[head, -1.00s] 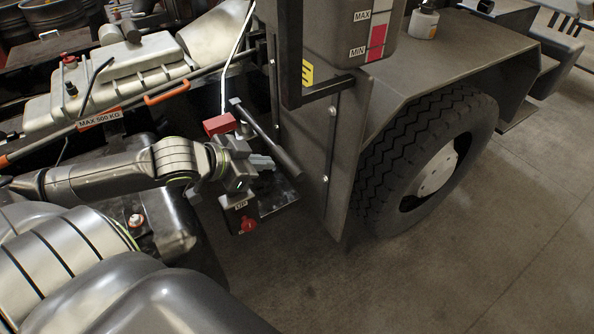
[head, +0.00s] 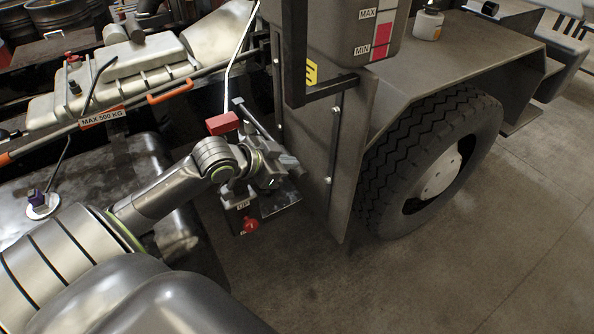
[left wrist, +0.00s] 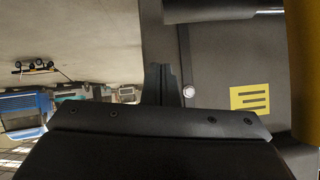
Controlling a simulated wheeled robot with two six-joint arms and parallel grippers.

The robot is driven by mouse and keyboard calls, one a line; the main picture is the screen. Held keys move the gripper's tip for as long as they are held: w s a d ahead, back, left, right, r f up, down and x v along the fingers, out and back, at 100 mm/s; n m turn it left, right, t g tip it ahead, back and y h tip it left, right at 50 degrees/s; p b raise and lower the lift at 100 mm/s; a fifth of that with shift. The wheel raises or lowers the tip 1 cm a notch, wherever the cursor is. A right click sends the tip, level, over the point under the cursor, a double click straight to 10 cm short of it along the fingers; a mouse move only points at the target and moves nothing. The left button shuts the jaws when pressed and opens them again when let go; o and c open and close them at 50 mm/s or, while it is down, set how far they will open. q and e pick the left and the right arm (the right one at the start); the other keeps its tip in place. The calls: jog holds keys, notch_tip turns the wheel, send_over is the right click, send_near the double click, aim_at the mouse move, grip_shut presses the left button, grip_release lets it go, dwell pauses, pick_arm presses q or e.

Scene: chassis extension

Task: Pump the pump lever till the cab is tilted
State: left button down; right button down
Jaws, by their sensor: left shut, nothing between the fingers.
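The pump lever (head: 256,119) is a dark rod slanting down to the right beside the grey chassis panel. Its lower end is hidden behind my left gripper (head: 289,162). The gripper is shut with nothing between its fingers. It is at the lever's lower part; I cannot tell whether it touches. Below is the pump (head: 243,204) with a white label and a red knob (head: 250,225). In the left wrist view the closed fingers (left wrist: 160,84) point at the grey panel. A dark cylinder (left wrist: 210,9) at the top edge may be the lever. The cab's tilt cannot be judged.
A large tyre (head: 430,165) and fender stand to the right. A red block (head: 222,123) sits just left of the lever. A yellow sign (head: 312,73) is on the panel. A tank (head: 115,75) and an orange handle (head: 169,92) lie left. The floor at lower right is clear.

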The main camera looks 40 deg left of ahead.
aim_at(297, 172)
pick_arm(q)
jog(key=shift+w+d+f+p, duration=0.1)
jog(key=shift+w+f+p, duration=0.1)
jog(key=shift+w+f, duration=0.55)
jog(key=shift+w+f+p, duration=0.15)
jog(key=shift+w+f, duration=0.15)
jog(key=shift+f, duration=0.75)
jog(key=shift+w+d+f+p, duration=0.1)
jog(key=shift+w+f+p, duration=0.1)
jog(key=shift+w+f, duration=0.55)
jog(key=shift+s+f, duration=0.2)
jog(key=shift+f, duration=0.1)
